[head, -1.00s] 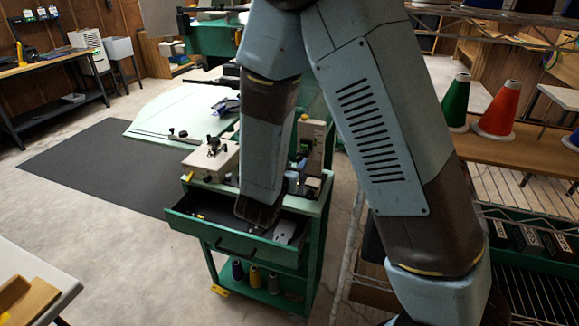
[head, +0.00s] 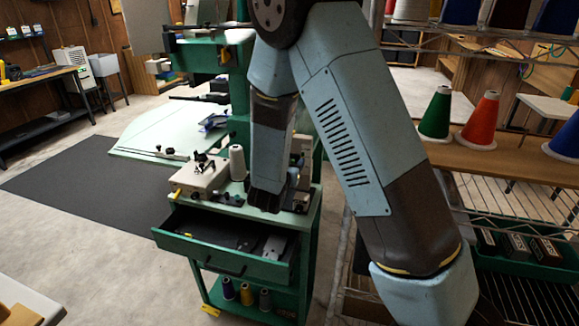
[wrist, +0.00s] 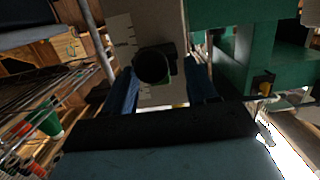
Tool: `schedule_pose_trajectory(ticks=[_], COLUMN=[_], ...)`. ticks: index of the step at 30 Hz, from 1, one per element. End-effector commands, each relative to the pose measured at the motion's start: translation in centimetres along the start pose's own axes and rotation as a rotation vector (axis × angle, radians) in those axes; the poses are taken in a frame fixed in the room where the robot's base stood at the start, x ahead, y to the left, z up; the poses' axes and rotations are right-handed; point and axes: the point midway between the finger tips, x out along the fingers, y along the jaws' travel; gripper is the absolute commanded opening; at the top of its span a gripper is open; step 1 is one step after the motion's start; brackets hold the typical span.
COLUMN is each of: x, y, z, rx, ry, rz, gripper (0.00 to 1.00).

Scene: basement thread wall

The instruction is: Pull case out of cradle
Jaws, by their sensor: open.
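An upright beige gauge-like device with tick marks (wrist: 122,35) fills the middle of the wrist view. A round dark piece (wrist: 153,66) sits at its front; I cannot tell case from cradle there. My gripper (wrist: 165,82) is open, its blue fingers left and right of the device's lower part. I see no clear contact. In the head view my gripper (head: 266,200) is at the cart's top front edge, before the pale device (head: 303,150), which my arm partly hides. Its fingertips are not clear there.
The green cart's drawer (head: 225,258) stands open below my gripper, with small items inside. A beige machine (head: 200,177) and a white cone (head: 237,162) stand on the cart's left. A wire shelf (head: 510,215) with thread cones is at right.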

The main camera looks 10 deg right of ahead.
Motion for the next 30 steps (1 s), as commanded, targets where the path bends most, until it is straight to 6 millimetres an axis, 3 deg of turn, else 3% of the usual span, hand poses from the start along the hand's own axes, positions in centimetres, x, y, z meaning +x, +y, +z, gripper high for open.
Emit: schedule_pose_trajectory(ticks=[7,21,22,28,30], x=[0.02,0.02,0.02,0.03,0.04], y=[0.01,0.03,0.03,0.05,0.06], z=[-0.01,-0.03,-0.03,-0.03,-0.03], rx=[0.0,0.001,0.001,0.001,0.001], ry=[0.0,0.0,0.0,0.0,0.0], rz=[0.0,0.001,0.001,0.001,0.001], gripper=[0.56,0.11,0.38,0.57,0.57])
